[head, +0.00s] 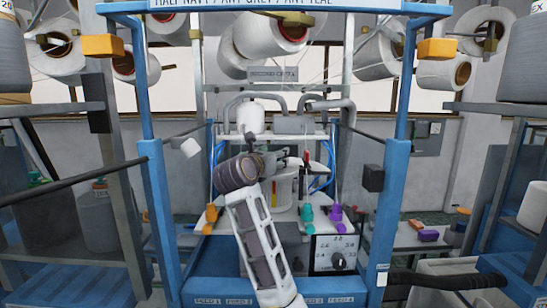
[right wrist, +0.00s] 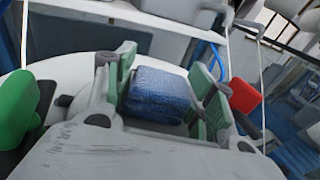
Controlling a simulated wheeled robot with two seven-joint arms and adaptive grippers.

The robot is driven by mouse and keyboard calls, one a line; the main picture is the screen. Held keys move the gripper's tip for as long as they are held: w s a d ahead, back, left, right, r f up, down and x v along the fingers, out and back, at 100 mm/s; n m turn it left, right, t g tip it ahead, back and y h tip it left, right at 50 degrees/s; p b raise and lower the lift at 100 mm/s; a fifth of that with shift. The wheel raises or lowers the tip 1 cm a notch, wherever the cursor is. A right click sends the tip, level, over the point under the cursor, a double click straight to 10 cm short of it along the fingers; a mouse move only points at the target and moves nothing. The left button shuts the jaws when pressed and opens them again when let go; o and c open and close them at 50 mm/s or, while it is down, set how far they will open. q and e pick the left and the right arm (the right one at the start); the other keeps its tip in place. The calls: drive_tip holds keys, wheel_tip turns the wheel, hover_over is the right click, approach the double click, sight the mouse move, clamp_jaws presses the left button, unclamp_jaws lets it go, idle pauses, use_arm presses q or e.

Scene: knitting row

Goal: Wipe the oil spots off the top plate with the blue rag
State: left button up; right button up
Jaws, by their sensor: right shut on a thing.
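My right gripper (head: 300,161) reaches into the middle of the blue-framed knitting machine in the head view. In the right wrist view its green-padded fingers (right wrist: 160,92) are shut on the blue rag (right wrist: 162,92), a bunched, wrinkled bundle. A pale, rounded surface (right wrist: 66,73) shows just beyond the fingers; I cannot tell whether the rag touches it. A light plate (head: 287,217) lies below the gripper in the head view, partly hidden by my arm. I cannot make out oil spots in either view. My left gripper is not in view.
Orange (head: 211,216), teal (head: 307,213) and purple (head: 336,214) handles stand along the machine's front. A dial panel (head: 335,255) is below them. Blue posts (head: 160,215) flank the bay. In the right wrist view, a green block (right wrist: 18,108) and a red block (right wrist: 245,96) flank the gripper.

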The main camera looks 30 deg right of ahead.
drive_tip(key=shift+w+d, duration=0.1)
idle(0.3)
drive_tip(key=shift+s+a+f, duration=0.15)
drive_tip(key=shift+s+a, duration=0.15)
drive_tip(key=shift+s, duration=0.2)
drive_tip(key=shift+s+a+b, duration=0.3)
drive_tip(key=shift+s+a, duration=0.05)
drive_tip(key=shift+s, duration=0.3)
drive_tip(key=shift+s+a+b, duration=0.25)
drive_tip(key=shift+s+a, duration=0.05)
drive_tip(key=shift+s, duration=0.35)
drive_tip(key=shift+w+d, duration=0.1)
drive_tip(key=shift+w, duration=0.05)
drive_tip(key=shift+w+d+r+p, duration=0.15)
drive_tip(key=shift+w+d+p, duration=0.25)
drive_tip(key=shift+w, duration=0.45)
drive_tip(key=shift+w+d+r+p, duration=0.15)
drive_tip(key=shift+w+d, duration=0.3)
drive_tip(key=shift+w, duration=0.35)
drive_tip(key=shift+a+f, duration=0.1)
